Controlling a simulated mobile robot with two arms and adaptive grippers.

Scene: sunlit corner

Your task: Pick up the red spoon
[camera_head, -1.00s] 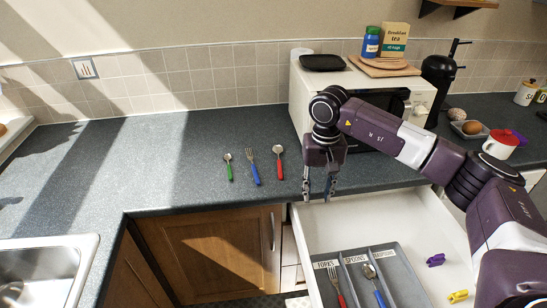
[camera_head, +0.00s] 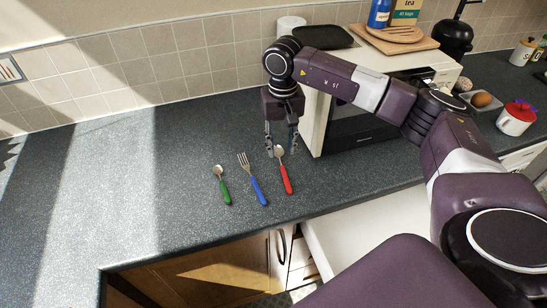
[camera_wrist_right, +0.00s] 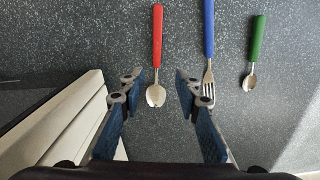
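The red spoon (camera_head: 286,178) lies on the dark speckled counter, its handle toward the counter's front edge and its metal bowl toward the wall. My right gripper (camera_head: 281,150) is open and points down at the bowl end of the red spoon. In the right wrist view, the red spoon (camera_wrist_right: 157,45) has its bowl between the two spread fingers (camera_wrist_right: 158,88), with a gap on both sides. I cannot tell the exact height of the fingers above the counter. My left gripper is not in view.
A blue-handled fork (camera_head: 257,188) lies just left of the red spoon, with a green-handled spoon (camera_head: 225,190) farther left. A white microwave (camera_head: 312,110) stands right of the gripper. An open drawer (camera_head: 345,232) sits below the counter. The counter's left part is clear.

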